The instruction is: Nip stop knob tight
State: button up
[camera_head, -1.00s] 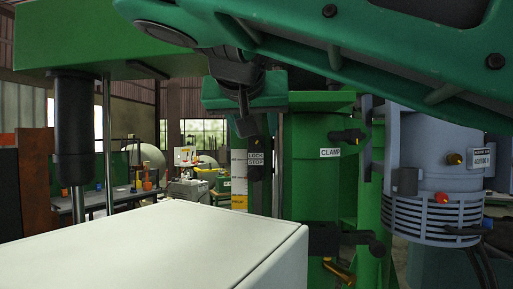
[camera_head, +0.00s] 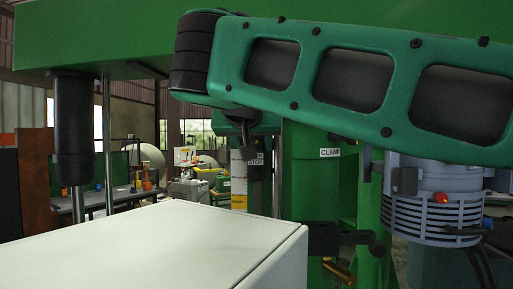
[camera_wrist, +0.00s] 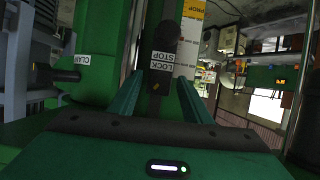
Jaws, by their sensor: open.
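The black lock stop block (camera_wrist: 160,78), with its white LOCK STOP label, stands at the upper middle of the wrist view, upside down there. A dark rounded shape at its upper part, likely the stop knob (camera_wrist: 168,31), is too dark to make out clearly. My gripper (camera_wrist: 159,82) is open, its two green fingers on either side of the block in the picture; I cannot tell whether they touch it. In the head view the LOCK STOP label (camera_head: 255,161) shows partly below my wrist, and the knob cannot be made out.
A green column with a CLAMP label (camera_head: 330,153) stands right of the stop. A yellow and white scale (camera_head: 239,185) is beside the stop. A grey motor housing (camera_head: 435,210) is at the right. A pale box top (camera_head: 170,245) fills the lower left foreground.

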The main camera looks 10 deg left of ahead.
jog(key=c, duration=1)
jog(key=shift+d, duration=0.1)
jog(key=shift+c, duration=0.2)
